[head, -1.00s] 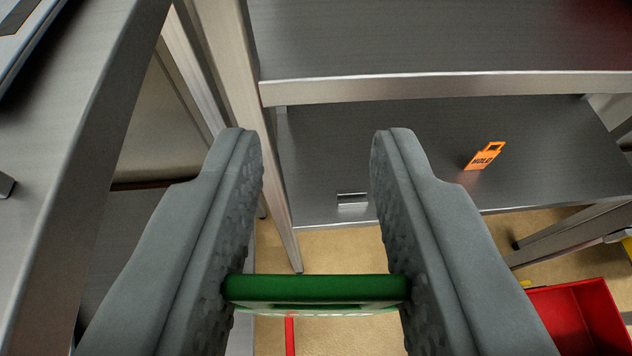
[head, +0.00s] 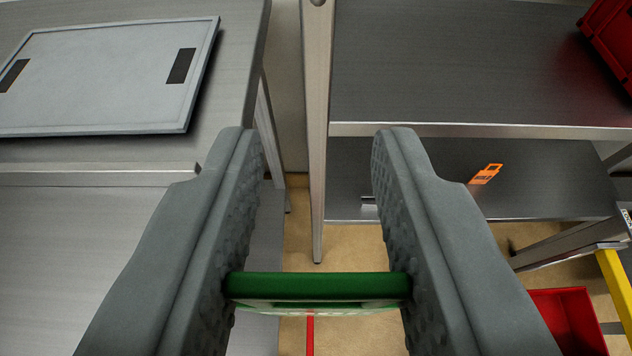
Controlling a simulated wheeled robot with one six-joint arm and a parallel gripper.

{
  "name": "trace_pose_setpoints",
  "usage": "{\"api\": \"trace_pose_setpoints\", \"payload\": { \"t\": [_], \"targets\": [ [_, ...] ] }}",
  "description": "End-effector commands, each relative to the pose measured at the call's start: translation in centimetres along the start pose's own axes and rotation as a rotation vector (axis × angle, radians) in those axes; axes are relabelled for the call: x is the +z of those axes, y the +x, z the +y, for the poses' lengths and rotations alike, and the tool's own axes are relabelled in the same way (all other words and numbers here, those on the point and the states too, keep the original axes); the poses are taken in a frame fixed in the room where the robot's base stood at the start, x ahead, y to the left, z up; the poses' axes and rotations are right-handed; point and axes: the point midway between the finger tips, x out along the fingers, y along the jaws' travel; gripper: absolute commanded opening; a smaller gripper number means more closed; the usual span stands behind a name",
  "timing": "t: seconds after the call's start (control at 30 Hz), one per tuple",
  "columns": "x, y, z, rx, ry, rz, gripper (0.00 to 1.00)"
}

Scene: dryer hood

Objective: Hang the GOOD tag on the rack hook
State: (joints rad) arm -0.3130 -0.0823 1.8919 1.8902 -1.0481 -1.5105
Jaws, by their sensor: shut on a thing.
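My gripper (head: 310,215) is in the lower middle of the view, its two grey fingers shut on a green tag. The green tag (head: 318,286) spans between the finger pads and is seen nearly edge-on, so its lettering cannot be read. An orange HOLD tag (head: 486,174) is on the lower shelf of the rack, beyond the right finger. A small metal piece (head: 368,201) shows at the front edge of that shelf, partly hidden by the right finger. I cannot tell whether it is the hook.
The steel rack (head: 480,131) stands ahead to the right, with its post (head: 318,150) in the middle. A steel table (head: 90,168) with a grey panel (head: 110,75) is at left. Red bins stand at top right (head: 610,40) and lower right (head: 570,320). A yellow bar (head: 615,285) is at right.

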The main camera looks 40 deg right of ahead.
Motion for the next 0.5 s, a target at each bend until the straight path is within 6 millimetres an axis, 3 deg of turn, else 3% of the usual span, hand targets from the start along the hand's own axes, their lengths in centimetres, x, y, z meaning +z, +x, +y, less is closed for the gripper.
{"api": "trace_pose_setpoints", "payload": {
  "t": [0.5],
  "targets": [
    [-1.6, 4.0, 0.0, 0.001, 0.001, 0.0, 0.09]
  ]
}}
